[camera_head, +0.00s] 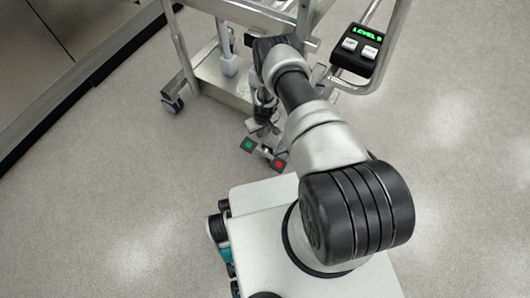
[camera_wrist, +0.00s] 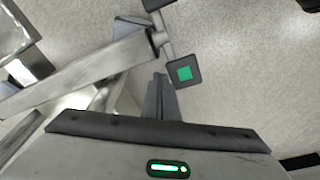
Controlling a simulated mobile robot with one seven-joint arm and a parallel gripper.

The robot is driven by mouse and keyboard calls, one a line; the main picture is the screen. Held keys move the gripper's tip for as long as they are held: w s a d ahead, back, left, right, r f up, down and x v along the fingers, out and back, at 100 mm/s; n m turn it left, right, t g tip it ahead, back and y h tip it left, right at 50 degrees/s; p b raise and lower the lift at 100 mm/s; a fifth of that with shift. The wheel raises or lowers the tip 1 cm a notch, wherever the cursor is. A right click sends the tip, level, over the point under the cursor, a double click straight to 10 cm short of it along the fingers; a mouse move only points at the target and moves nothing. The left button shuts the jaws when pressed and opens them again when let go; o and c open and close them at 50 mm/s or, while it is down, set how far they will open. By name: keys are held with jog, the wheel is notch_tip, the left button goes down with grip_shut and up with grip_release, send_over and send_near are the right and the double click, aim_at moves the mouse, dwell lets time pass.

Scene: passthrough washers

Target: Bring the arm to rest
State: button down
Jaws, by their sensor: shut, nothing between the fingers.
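My arm (camera_head: 318,135) reaches forward from my base and bends down beside a wheeled metal cart. My gripper (camera_head: 264,128) points down near the cart's pedals and is partly hard to make out. In the wrist view, my gripper's fingers (camera_wrist: 160,98) are together with nothing between them. A green-marked pedal (camera_head: 248,145) lies near the fingertips; it also shows in the wrist view (camera_wrist: 184,72), just beyond and to the right of the fingers. A red-marked pedal (camera_head: 278,164) sits to its right in the head view. I cannot tell whether the fingers touch a pedal.
The cart frame (camera_head: 182,48) stands close around my forearm, with a caster (camera_head: 173,101) at its left. A display box (camera_head: 358,48) reading "LEVEL" is mounted on its right rail. Metal cabinets (camera_head: 75,30) line the upper left. Open floor (camera_head: 455,130) lies to the right.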

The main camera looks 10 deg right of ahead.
jog(key=shift+r+p, duration=0.3)
jog(key=shift+r, duration=0.5)
